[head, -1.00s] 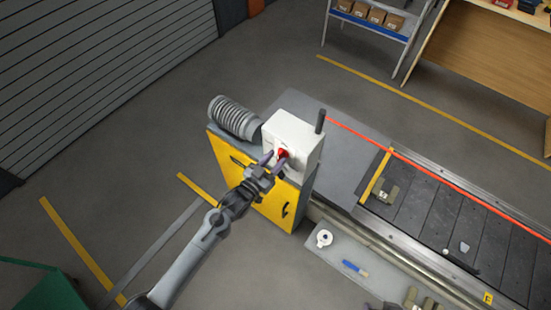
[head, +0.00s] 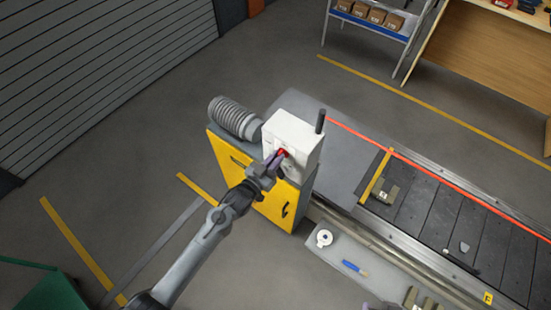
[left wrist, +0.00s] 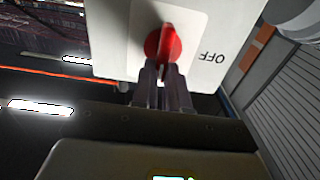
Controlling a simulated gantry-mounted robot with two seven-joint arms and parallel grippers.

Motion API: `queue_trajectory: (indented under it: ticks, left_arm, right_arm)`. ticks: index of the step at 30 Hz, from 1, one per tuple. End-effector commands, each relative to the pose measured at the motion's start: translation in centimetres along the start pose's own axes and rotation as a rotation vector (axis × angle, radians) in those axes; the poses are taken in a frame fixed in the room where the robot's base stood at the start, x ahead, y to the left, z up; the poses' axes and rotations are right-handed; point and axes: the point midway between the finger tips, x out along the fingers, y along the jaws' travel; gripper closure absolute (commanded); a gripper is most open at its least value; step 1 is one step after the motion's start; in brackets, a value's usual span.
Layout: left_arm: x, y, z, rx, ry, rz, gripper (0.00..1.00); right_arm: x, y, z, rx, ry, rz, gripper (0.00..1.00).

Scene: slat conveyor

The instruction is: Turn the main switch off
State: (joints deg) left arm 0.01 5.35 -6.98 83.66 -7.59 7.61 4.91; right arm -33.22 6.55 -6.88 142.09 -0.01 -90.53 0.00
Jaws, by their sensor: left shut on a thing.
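The main switch is a red rotary handle (left wrist: 163,44) on the front of a white box (head: 292,132). The box stands at the left end of the conveyor, above a yellow cabinet. In the left wrist view the word OFF is printed on the panel to the right of the handle. My left gripper (left wrist: 165,75) is shut on the lower end of the red handle, whose grip stands nearly upright in that view. In the head view my left gripper (head: 274,160) partly covers the handle. My right gripper is not clearly visible.
A yellow cabinet (head: 274,205) is below the box, with a grey ribbed motor (head: 234,117) beside it. A ledge (head: 348,258) holds a white roll (head: 324,238) and a blue tool (head: 354,267). The conveyor (head: 450,210) carries an olive part (head: 385,192).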

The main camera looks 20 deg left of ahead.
Motion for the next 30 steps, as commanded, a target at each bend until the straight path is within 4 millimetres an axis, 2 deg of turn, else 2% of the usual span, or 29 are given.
queue_trajectory:
  ticks: [11, 30]
  left_arm:
    - [0.0, -0.3, -0.1, -0.179, 0.000, -0.001, 1.00]
    - [0.1, -1.3, 0.3, -0.779, 0.001, -0.001, 1.00]
  right_arm:
    - [-0.9, 0.2, -0.3, -0.006, -0.001, 0.004, 0.57]
    - [-3.1, 0.2, -1.0, -0.006, -0.001, 0.005, 0.57]
